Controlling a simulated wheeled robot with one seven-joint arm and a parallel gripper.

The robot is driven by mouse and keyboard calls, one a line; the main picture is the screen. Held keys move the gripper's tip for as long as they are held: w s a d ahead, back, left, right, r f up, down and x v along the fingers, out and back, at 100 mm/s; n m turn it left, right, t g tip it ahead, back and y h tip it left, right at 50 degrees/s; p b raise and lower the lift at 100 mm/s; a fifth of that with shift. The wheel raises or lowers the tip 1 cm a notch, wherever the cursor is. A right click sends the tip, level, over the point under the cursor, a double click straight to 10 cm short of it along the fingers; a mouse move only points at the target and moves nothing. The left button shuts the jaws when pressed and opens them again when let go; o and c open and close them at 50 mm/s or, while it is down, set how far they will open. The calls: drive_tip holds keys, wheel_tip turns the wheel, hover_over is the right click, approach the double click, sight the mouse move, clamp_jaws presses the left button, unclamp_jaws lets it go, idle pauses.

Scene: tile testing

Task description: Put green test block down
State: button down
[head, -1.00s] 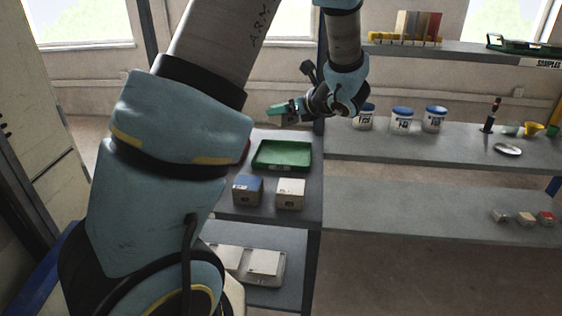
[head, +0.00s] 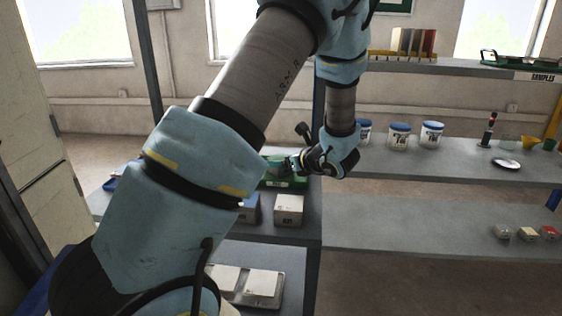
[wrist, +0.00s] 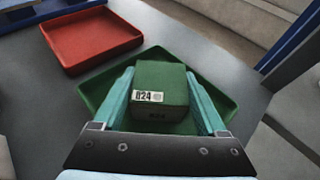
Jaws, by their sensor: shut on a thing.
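The green test block (wrist: 162,84), with a white label on its front, sits between the two teal fingers of my gripper (wrist: 160,74) in the wrist view. My gripper is shut on it. The green tray (wrist: 222,88) lies directly beneath and around the block in that view. I cannot tell whether the block touches the tray floor. In the head view, my gripper (head: 284,165) is down at the green tray (head: 288,184), and my arm hides part of the tray. The block cannot be made out clearly there.
A red tray (wrist: 92,40) lies beside the green one, with a blue tray edge (wrist: 40,14) beyond it. A white block (head: 289,210) and a partly hidden blue block (head: 252,208) stand in front of the green tray. Lidded tubs (head: 399,136) stand on the shelf at right.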

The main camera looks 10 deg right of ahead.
drive_tip(key=shift+f, duration=0.1)
unclamp_jaws()
drive_tip(key=shift+r, duration=0.3)
drive_tip(key=v, duration=1.2)
drive_tip(key=shift+s+a+f, duration=0.1)
drive_tip(key=shift+f, duration=0.1)
